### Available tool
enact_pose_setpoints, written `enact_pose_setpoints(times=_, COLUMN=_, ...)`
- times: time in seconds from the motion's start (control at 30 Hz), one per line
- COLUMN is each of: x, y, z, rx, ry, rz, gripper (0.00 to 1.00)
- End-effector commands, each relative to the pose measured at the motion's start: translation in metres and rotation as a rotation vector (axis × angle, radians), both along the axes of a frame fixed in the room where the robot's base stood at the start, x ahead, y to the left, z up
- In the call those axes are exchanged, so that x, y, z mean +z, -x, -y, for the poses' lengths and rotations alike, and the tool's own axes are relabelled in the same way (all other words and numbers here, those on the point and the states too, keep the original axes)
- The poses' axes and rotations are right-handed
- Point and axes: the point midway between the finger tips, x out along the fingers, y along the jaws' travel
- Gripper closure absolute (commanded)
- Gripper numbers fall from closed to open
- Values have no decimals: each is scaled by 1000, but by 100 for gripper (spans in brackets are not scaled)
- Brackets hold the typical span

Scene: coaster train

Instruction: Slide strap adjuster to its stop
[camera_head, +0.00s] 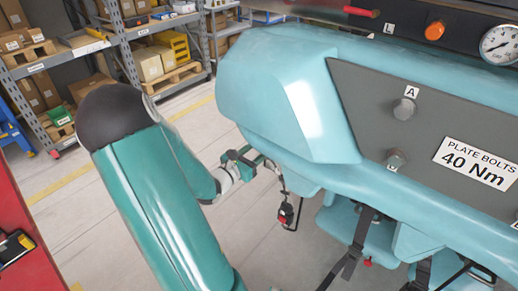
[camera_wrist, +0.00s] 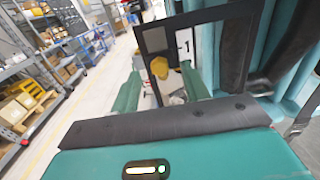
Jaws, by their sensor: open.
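My gripper (camera_head: 250,162) is beside the lower left edge of the teal train body (camera_head: 265,80) in the head view. Its two teal fingers stand apart with nothing held between them in the wrist view (camera_wrist: 162,88). Black straps (camera_head: 360,240) hang over the teal seats below the body, right of my gripper and apart from it. A small red part (camera_head: 368,262) shows by one strap. I cannot tell which piece is the strap adjuster. Beyond the fingers, a dark-framed panel marked 1 (camera_wrist: 185,47) carries a yellow knob (camera_wrist: 159,68).
A black and red item (camera_head: 286,212) hangs just below and right of my gripper. A grey plate with bolts (camera_head: 435,120) faces the train body. Shelves with boxes (camera_head: 160,60) stand back left; a red cabinet (camera_head: 25,240) is at left. Open floor lies between.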

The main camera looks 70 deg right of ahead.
Motion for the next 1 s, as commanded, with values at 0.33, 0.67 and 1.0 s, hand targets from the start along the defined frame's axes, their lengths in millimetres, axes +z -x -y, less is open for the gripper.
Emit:
enact_pose_setpoints(times=0.33, x=0, y=8, z=20, rx=2, ry=0, rz=0, gripper=54)
enact_pose_setpoints(times=0.67, x=0, y=8, z=20, rx=2, ry=0, rz=1, gripper=90)
enact_pose_setpoints(times=1.0, x=-9, y=7, z=20, rx=2, ry=-2, rz=-1, gripper=100)
